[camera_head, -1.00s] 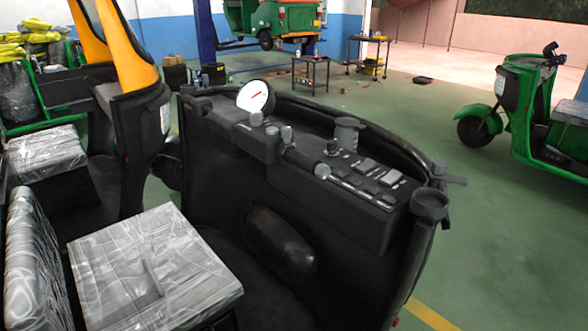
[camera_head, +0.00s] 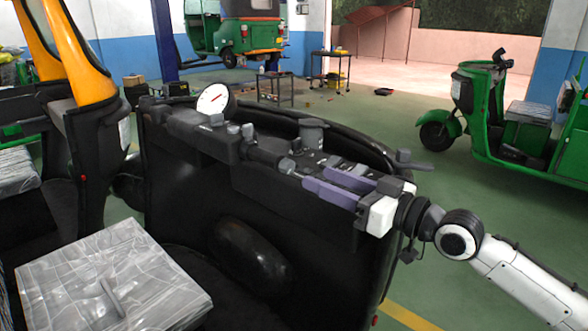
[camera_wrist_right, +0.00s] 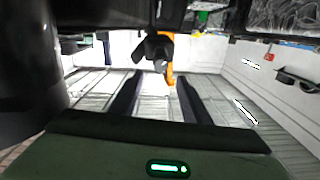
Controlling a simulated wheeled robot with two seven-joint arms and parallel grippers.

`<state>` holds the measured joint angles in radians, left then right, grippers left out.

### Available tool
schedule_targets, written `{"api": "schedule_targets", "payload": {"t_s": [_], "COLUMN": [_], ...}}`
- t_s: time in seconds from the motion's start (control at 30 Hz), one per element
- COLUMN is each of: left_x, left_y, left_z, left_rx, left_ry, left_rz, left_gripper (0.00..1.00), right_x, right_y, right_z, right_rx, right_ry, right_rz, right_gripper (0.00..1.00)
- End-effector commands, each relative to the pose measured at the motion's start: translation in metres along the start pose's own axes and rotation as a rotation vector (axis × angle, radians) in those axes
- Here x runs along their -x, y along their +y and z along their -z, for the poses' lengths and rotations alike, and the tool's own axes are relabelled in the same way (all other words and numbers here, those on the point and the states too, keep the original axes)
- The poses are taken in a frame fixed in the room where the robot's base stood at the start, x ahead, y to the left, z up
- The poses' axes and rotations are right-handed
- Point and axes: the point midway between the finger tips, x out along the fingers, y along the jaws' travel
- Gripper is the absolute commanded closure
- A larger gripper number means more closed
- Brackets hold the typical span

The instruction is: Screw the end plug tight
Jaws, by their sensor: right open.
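The manifold (camera_head: 205,137) is a dark grey block along the top of the black panel, with a round white gauge (camera_head: 216,100) at its left end. A small grey knob-like part, apparently the end plug (camera_head: 287,166), is at the right end of its short tube. My right gripper (camera_head: 311,176) comes in from the right with two purple fingers. It is open, its tips pointing left, close to the plug's right side. In the right wrist view the two fingers stand apart (camera_wrist_right: 159,76), and a dark part lies beyond them. My left gripper is not in view.
A grey cylinder (camera_head: 312,132) stands just behind my right gripper. A plastic-wrapped seat (camera_head: 112,275) is at lower left. Another green rickshaw (camera_head: 480,115) stands at the right, with open green floor between.

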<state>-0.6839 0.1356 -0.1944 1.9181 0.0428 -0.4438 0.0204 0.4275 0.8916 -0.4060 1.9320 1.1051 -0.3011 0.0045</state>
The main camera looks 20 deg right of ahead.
Motion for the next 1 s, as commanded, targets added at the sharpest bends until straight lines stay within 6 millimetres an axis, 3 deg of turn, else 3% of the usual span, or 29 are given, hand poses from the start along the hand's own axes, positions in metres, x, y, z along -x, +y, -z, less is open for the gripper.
{"api": "schedule_targets", "payload": {"t_s": [0.4, 0.6, 0.87, 1.0], "left_x": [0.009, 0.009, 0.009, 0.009], "left_y": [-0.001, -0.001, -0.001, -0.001], "left_z": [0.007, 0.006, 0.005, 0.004], "left_rx": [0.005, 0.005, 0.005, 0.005], "left_ry": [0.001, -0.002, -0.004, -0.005], "left_rz": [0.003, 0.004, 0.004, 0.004], "left_gripper": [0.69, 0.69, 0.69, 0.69], "right_x": [-0.073, -0.086, -0.087, -0.087], "right_y": [-0.001, -0.001, -0.001, -0.001], "right_z": [0.001, 0.0, -0.001, -0.001], "right_rx": [0.0, 0.001, 0.002, 0.001], "right_ry": [0.001, -0.001, -0.001, -0.001], "right_rz": [0.001, 0.001, 0.001, 0.001], "right_gripper": [0.57, 0.57, 0.57, 0.81]}}
